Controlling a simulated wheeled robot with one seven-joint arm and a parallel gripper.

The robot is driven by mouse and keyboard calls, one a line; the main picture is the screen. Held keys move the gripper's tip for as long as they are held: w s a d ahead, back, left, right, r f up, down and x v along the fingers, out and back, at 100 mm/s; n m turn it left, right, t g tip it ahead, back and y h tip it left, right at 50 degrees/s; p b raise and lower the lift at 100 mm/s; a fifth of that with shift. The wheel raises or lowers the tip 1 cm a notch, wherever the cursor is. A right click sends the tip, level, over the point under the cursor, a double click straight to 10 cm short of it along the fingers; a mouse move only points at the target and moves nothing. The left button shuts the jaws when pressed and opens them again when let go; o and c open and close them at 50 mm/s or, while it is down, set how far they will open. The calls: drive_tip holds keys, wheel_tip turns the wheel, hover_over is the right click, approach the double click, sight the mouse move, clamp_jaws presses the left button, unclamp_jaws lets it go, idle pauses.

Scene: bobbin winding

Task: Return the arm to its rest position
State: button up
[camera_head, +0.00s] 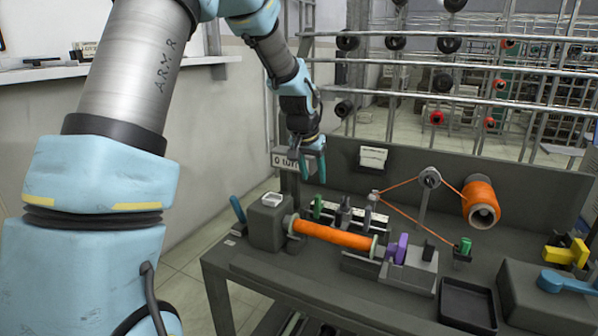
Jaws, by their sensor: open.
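My arm reaches from the left over the back of the workbench. My gripper (313,166) hangs fingers down, open, with teal fingers, above the bench's left back part. I see nothing between the fingers. Below it on the bench, an orange wound bobbin (335,236) lies across the winder, between a grey block (268,222) on the left and a purple part (400,247) on the right. The fingers are apart from the bobbin. The gripper partly covers a small label sign (285,160) behind it.
An orange thread spool (481,202) sits at the back right, its thread running over a guide wheel (429,178). A black tray (467,304) lies at the front right. Yellow (568,253) and blue (565,282) handles stand at the right edge. A metal rack (440,95) stands behind the bench.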

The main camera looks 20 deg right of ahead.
drive_tip(key=shift+a, duration=0.1)
drive_tip(key=shift+n+y, duration=0.5)
drive_tip(key=shift+n, duration=0.3)
drive_tip(key=a, duration=0.3)
drive_tip(key=s+a, duration=0.1)
drive_tip(key=a, duration=0.2)
drive_tip(key=s+a, duration=0.1)
drive_tip(key=a, duration=0.2)
drive_tip(key=shift+a, duration=0.25)
drive_tip(key=s+a+f+n+y, duration=0.1)
drive_tip(key=s+a+n, duration=0.1)
drive_tip(key=s+a, duration=0.6)
drive_tip(key=s+a+n+g, duration=0.1)
drive_tip(key=s+a+n, duration=0.2)
drive_tip(key=s+a, duration=0.5)
drive_tip(key=a, duration=0.5)
drive_tip(key=shift+a+f+n+g+y, duration=0.2)
drive_tip(key=shift+f+n+g+y, duration=0.1)
drive_tip(key=shift+f+y, duration=0.1)
